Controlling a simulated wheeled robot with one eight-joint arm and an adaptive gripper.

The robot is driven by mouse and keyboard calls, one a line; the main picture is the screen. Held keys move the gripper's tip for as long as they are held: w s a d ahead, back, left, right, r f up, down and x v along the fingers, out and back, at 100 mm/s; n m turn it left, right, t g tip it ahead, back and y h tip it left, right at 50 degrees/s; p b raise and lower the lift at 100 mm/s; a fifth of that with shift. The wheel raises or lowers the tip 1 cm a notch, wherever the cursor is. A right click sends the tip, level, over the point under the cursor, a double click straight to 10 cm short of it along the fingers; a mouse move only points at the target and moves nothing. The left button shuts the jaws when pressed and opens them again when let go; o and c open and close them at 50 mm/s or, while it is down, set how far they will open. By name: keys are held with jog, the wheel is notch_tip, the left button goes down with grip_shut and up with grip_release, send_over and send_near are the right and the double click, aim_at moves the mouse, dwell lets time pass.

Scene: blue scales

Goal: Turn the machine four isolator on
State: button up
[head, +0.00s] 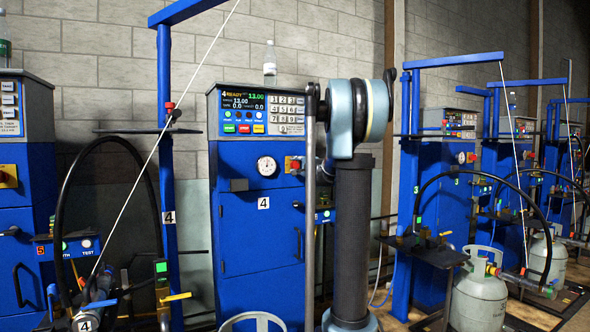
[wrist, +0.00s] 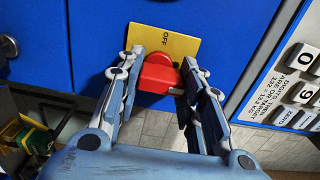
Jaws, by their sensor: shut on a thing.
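Machine four is the blue cabinet (head: 262,232) with the "4" plate in the middle of the head view. Its isolator is a red knob (wrist: 158,74) on a yellow plate (wrist: 178,44) in the wrist view, and the plate reads "OFF". My gripper (wrist: 162,60) is shut on the red knob, with one finger on each side of it. In the head view a bit of the red isolator (head: 295,163) shows beside my arm. My arm hides most of the gripper there.
The machine's display (head: 250,105) is lit and reads READY and 13.00. A keypad sits beside it, and a round gauge (head: 266,166) below. A blue post (head: 168,200) and black hose stand to the left. More blue machines and grey cylinders (head: 478,295) stand to the right.

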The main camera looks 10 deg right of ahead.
jog(key=shift+d+f, duration=0.1)
jog(key=shift+f, duration=0.05)
dwell(0.3)
jog(key=o, duration=1)
jog(key=shift+o, duration=0.3)
jog(key=v, duration=1.1)
jog(key=shift+s, duration=0.35)
